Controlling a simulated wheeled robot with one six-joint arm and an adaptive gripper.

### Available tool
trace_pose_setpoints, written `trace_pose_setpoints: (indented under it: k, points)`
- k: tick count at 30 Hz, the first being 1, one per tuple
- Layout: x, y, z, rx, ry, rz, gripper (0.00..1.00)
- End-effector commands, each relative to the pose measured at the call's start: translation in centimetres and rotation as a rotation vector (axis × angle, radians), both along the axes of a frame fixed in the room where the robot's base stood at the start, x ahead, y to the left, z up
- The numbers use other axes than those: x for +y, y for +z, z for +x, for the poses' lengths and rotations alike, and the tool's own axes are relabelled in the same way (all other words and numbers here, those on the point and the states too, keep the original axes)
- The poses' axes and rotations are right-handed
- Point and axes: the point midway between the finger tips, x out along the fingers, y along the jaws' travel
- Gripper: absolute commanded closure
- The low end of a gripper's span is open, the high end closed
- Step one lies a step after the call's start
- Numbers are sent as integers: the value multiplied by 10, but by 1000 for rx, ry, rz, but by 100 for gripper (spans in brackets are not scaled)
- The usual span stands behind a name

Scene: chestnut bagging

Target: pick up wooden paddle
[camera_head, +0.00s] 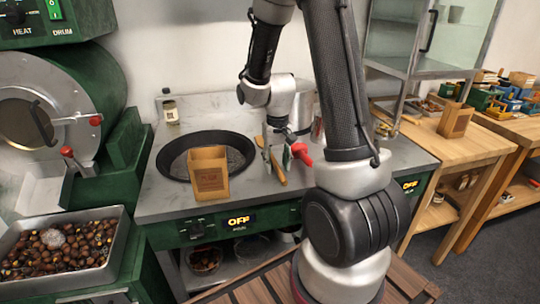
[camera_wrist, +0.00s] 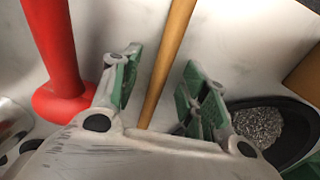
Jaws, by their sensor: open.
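The wooden paddle shows in the head view as a tan handle (camera_head: 279,172) on the grey counter, right of the dark round pan (camera_head: 165,164). In the wrist view its handle (camera_wrist: 169,55) runs from the top edge down between my fingers. My gripper (camera_head: 274,155) is low over the counter and open. In the wrist view its green-padded fingers (camera_wrist: 162,75) stand on either side of the handle, with a visible gap on each side. My palm hides the handle's lower part. Whether the fingers reach down to handle height I cannot tell.
A red handle (camera_head: 302,154) stands close right of my gripper; it is at the left in the wrist view (camera_wrist: 52,48). A wooden box (camera_head: 208,174) stands at the pan's front. A chestnut tray (camera_head: 120,262) is at lower left. A jar (camera_head: 171,111) stands behind.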

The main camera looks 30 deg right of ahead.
Motion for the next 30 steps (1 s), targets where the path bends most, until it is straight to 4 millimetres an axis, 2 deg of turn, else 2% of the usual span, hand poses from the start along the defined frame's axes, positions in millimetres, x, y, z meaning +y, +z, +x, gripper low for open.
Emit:
trace_pose_setpoints:
  k: [4,11,19,22,26,30]
  points:
    - [0,0,0,0,0,0,57]
    - [0,1,0,0,0,0,99]
    - [0,1,0,0,0,0,100]
    - [0,7,1,-2,0,-1,100]
    - [0,28,1,-5,0,0,100]
    - [0,60,2,-6,0,-1,100]
